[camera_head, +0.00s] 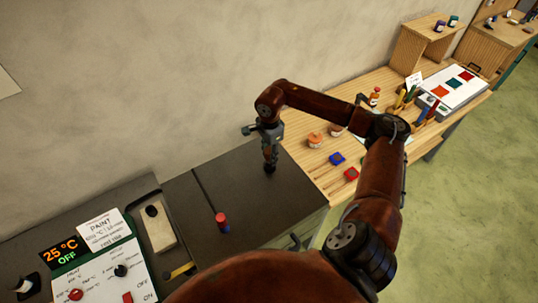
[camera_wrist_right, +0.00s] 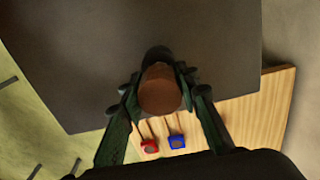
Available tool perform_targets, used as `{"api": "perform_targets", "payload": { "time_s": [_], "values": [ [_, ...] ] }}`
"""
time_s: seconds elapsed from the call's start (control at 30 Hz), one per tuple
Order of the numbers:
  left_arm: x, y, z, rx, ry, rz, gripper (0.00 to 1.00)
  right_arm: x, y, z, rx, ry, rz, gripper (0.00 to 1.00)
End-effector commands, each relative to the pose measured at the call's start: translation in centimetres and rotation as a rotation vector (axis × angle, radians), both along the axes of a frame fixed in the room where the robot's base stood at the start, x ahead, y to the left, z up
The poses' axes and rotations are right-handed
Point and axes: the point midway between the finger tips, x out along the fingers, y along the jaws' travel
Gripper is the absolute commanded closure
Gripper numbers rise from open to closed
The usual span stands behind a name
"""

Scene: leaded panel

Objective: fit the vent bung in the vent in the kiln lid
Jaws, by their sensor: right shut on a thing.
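The dark grey kiln lid (camera_head: 255,200) lies flat left of the wooden bench. My right gripper (camera_head: 269,142) points down over the lid's back right part, shut on the vent bung (camera_head: 270,155). In the right wrist view the bung is a brown, round-ended piece (camera_wrist_right: 160,95) between the fingers of my right gripper (camera_wrist_right: 162,78). A dark round patch (camera_head: 270,169), apparently the vent, shows right under the bung, and a dark edge shows past it in the wrist view. I cannot tell whether the bung is inside the vent or just above it. My left gripper is not in view.
The kiln control panel (camera_head: 105,270) is at the lower left. The wooden bench (camera_head: 318,178) at right holds a blue piece (camera_head: 337,158), a red piece (camera_head: 351,174) and jars. A wall rises behind.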

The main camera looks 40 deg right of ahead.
Motion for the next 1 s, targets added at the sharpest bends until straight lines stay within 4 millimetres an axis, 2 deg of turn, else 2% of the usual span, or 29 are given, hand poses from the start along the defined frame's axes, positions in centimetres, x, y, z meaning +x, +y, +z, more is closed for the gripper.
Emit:
{"api": "perform_targets", "payload": {
  "time_s": [0.27, 1.0],
  "values": [
    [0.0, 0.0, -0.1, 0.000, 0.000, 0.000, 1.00, 0.0, 0.0, 0.0, 0.000, 0.000, 0.000, 1.00],
    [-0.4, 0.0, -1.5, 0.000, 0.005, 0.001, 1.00, 0.0, 0.0, -1.8, 0.000, 0.000, -0.001, 1.00]
  ]
}}
